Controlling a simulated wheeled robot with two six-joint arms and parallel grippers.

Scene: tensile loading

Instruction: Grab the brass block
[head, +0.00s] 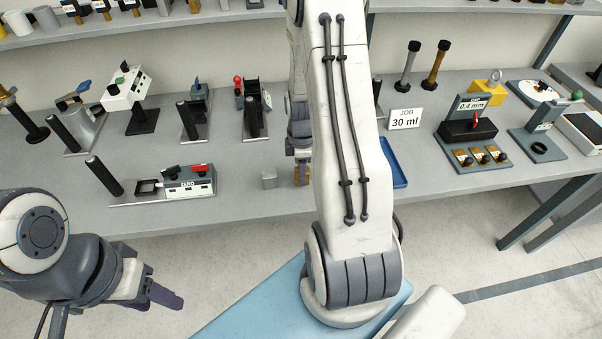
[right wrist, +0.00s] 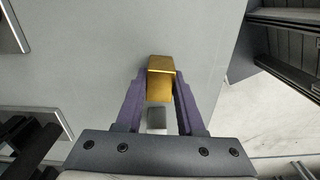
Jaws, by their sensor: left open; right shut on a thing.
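The brass block (right wrist: 160,82) is between the two purple fingers of my right gripper (right wrist: 160,90) in the right wrist view, and the fingers are shut on it. In the head view my right gripper (head: 302,160) points down near the front edge of the bench, with the brass block (head: 302,175) showing at its fingertips. I cannot tell whether the block touches the bench. A small grey block (head: 269,179) stands just left of it and also shows in the right wrist view (right wrist: 156,118). My left gripper (head: 160,294) is open and empty, low in front of the bench.
The grey bench (head: 240,196) carries a device marked ZERO (head: 188,184) to the left.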

